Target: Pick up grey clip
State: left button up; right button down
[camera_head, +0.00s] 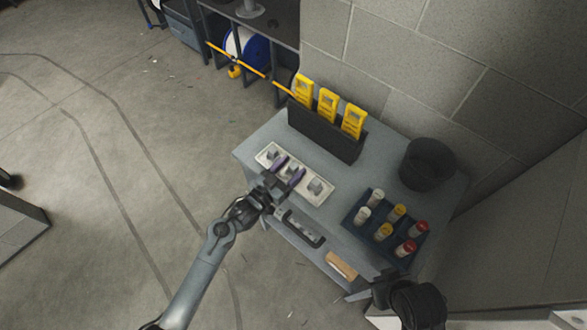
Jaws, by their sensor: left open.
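A white tray (326,198) on the grey table holds several small grey clips in a row. One grey clip (316,187) sits at its near right end, clear of my gripper. Another grey clip (271,153) sits at the far left end. A third grey clip (292,169) in the middle is partly hidden by my left gripper (288,170). That gripper is open, with its purple-tipped fingers over the tray, one on each side of the middle clip. I cannot tell whether they touch it.
A dark holder (322,133) with yellow devices stands at the table's back. A blue rack (362,233) of capped tubes is at the right, near a black bin (427,164). A dark handled object (300,227) lies at the front edge. A block wall (450,60) stands behind.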

pick_arm(q)
jog(key=c, duration=1.1)
jog(key=shift+o, duration=0.2)
jog(key=shift+r, duration=0.2)
